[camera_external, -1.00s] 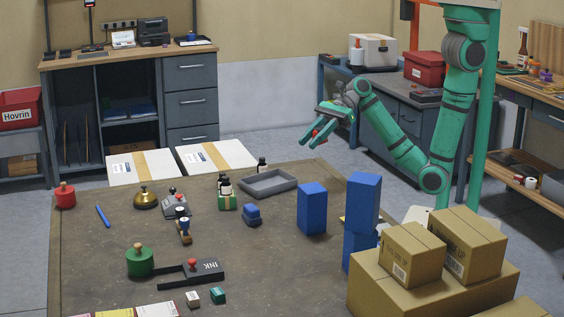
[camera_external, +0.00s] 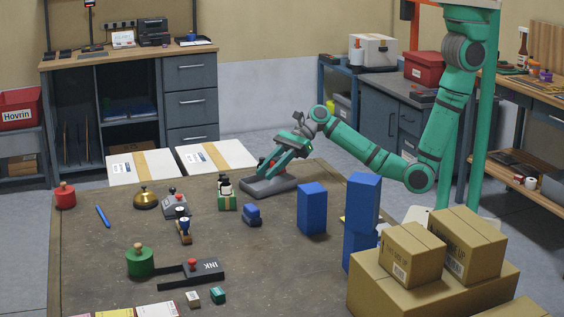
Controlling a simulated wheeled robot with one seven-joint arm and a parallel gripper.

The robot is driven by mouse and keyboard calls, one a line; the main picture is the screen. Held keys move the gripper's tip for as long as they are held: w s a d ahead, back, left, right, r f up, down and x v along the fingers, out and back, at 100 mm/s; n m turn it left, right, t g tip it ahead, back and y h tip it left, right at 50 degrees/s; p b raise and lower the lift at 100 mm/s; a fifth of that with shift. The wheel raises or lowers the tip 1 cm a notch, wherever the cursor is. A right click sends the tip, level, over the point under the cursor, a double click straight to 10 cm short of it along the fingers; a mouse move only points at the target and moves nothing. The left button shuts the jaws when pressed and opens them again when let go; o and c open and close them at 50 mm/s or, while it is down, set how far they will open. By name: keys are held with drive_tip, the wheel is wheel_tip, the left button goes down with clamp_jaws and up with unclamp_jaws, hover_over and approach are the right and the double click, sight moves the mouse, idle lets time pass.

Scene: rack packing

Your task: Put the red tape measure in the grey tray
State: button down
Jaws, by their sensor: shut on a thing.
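The grey tray (camera_external: 277,187) lies on the far part of the brown table. My gripper (camera_external: 264,172) points down and to the left, right at the tray, with its fingertips over the tray's left part. It is shut on the red tape measure (camera_external: 262,160), of which only a small red patch shows between the fingers. The fingers and tray hide the rest, and I cannot tell whether the tape measure touches the tray floor.
A green-and-white box with dark-capped bottles (camera_external: 227,200) stands left of the tray. A small blue item (camera_external: 252,216) lies in front, and a blue block (camera_external: 312,209) stands to the right. White cartons (camera_external: 217,156) are behind. The table's middle is mostly clear.

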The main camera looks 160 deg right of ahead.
drive_tip(key=shift+w+d+f, duration=0.1)
drive_tip(key=shift+f, duration=1.5)
drive_tip(key=shift+f, duration=0.2)
drive_tip(key=c, duration=1.7)
unclamp_jaws()
drive_tip(key=shift+r, duration=0.2)
drive_tip(key=v, duration=1.2)
